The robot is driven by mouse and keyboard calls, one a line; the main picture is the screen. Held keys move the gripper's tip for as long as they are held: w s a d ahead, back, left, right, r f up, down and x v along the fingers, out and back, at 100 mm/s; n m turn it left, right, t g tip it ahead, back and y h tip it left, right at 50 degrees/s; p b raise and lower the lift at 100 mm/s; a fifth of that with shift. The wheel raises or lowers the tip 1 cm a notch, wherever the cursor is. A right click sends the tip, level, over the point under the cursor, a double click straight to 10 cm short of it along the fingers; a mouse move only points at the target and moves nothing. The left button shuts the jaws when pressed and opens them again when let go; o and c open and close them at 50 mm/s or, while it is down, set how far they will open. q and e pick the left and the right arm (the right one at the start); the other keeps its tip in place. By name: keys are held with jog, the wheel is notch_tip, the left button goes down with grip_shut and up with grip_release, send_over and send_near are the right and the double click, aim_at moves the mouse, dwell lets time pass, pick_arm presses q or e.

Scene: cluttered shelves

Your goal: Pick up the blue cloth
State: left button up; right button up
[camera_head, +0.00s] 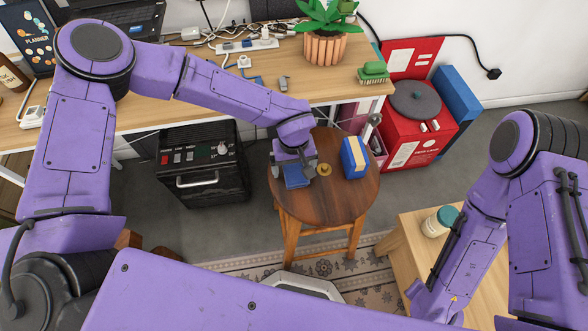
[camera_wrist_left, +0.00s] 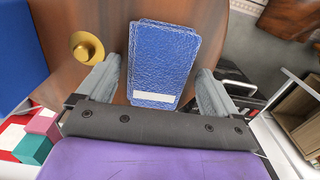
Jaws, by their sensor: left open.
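A flat blue item with a textured surface and a white strip, which I take as the blue cloth (camera_head: 296,176), lies on the round wooden stool (camera_head: 340,203). In the left wrist view the blue cloth (camera_wrist_left: 163,58) sits between the fingers, with a gap on each side. My left gripper (camera_head: 293,173) is open above it, and its fingers also show in the wrist view (camera_wrist_left: 156,80). The gripper partly hides the cloth in the head view. My right arm shows at the right, but its gripper is out of view.
A small gold hat-like object (camera_head: 324,169) and a blue box with a cream face (camera_head: 354,158) stand close by on the stool. A black oven-like appliance (camera_head: 200,165) is left of it. A red box (camera_head: 405,133) stands behind right.

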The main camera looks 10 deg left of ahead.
pick_arm(q)
jog(key=c, duration=1.1)
jog(key=shift+c, duration=0.2)
